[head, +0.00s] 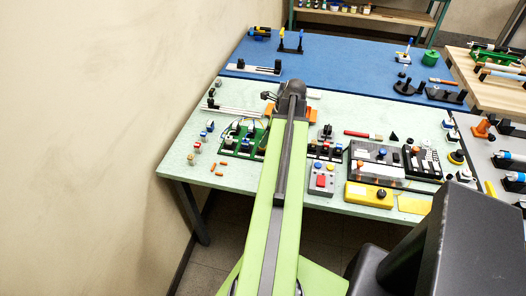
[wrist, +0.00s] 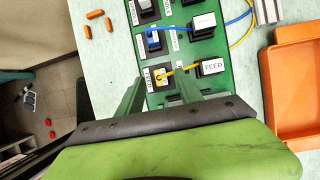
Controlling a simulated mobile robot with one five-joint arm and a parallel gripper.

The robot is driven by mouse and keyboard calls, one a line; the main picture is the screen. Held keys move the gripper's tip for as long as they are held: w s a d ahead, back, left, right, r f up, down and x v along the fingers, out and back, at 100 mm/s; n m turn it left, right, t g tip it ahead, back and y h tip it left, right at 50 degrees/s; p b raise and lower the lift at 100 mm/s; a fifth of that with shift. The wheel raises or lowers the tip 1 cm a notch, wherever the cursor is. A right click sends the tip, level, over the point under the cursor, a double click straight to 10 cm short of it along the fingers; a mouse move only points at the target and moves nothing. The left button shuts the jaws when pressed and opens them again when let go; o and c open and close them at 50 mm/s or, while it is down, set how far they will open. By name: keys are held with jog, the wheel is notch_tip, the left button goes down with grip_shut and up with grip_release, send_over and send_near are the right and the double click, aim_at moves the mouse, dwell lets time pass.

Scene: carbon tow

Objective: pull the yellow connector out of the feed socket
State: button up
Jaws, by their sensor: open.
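In the wrist view a yellow connector (wrist: 158,74) sits in a black socket (wrist: 151,83) on a green board (wrist: 221,88). A yellow cable runs right from it to a block labelled FEED (wrist: 211,67). The small label beside the socket is too small to read. My gripper (wrist: 160,79) is open, its two green fingers at the left and right of the connector in the picture. I cannot tell whether they touch it or stand above it. In the head view the board (head: 240,139) shows left of my arm; the connector and my fingers cannot be made out there.
A blue connector (wrist: 153,40) sits in the neighbouring black socket, with a blue cable nearby. An orange tray (wrist: 294,95) stands to the right. Orange pegs (wrist: 96,14) lie to the left. A blue mat (head: 340,65) covers the far table.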

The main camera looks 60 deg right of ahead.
jog(key=b+x, duration=0.2)
jog(key=x, duration=0.1)
jog(key=shift+f, duration=0.3)
jog(key=shift+r, duration=0.15)
jog(key=shift+c, duration=0.3)
grip_shut()
